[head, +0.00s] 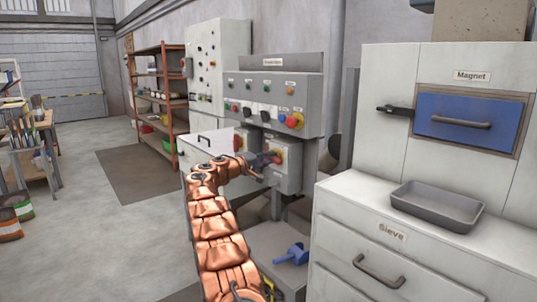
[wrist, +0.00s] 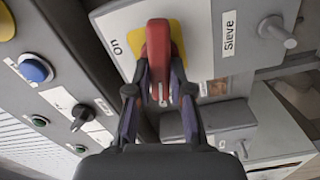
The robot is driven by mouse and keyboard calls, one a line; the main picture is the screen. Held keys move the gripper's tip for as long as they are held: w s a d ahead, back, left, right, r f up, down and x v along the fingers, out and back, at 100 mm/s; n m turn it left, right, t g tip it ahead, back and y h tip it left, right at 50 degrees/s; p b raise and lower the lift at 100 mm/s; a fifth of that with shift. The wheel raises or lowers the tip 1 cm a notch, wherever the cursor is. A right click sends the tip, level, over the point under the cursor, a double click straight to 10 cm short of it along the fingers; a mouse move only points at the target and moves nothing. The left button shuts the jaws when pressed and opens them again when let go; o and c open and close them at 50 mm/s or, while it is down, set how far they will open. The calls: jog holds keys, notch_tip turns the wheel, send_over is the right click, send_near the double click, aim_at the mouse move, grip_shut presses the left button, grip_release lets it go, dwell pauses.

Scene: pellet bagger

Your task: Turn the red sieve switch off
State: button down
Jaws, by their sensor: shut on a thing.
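The red sieve switch (wrist: 158,45) is a red handle on a yellow plate (wrist: 178,32). A "Sieve" label (wrist: 229,34) is beside it in the wrist view, and an "on" marking lies to the other side of the plate. The handle points along the line of my fingers, towards my gripper. My gripper (wrist: 160,95) has its two fingers on either side of the handle and is shut on it. In the head view my gripper (head: 262,160) reaches the grey switch box (head: 289,178), partly covering the red handle (head: 276,158).
The control panel (head: 272,97) with several buttons and a red knob is above. A white cabinet with a grey tray (head: 436,207) is at the right. Open floor (head: 95,200) lies at the left.

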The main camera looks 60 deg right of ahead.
jog(key=shift+s+d+n+p, duration=0.15)
jog(key=shift+n+p, duration=0.65)
jog(key=shift+n, duration=0.4)
jog(key=shift+f, duration=0.1)
jog(key=c, duration=1)
grip_release()
jog(key=shift+c, duration=0.2)
jog(key=shift+a, duration=0.25)
jog(key=v, duration=1.1)
jog(key=shift+a, duration=0.35)
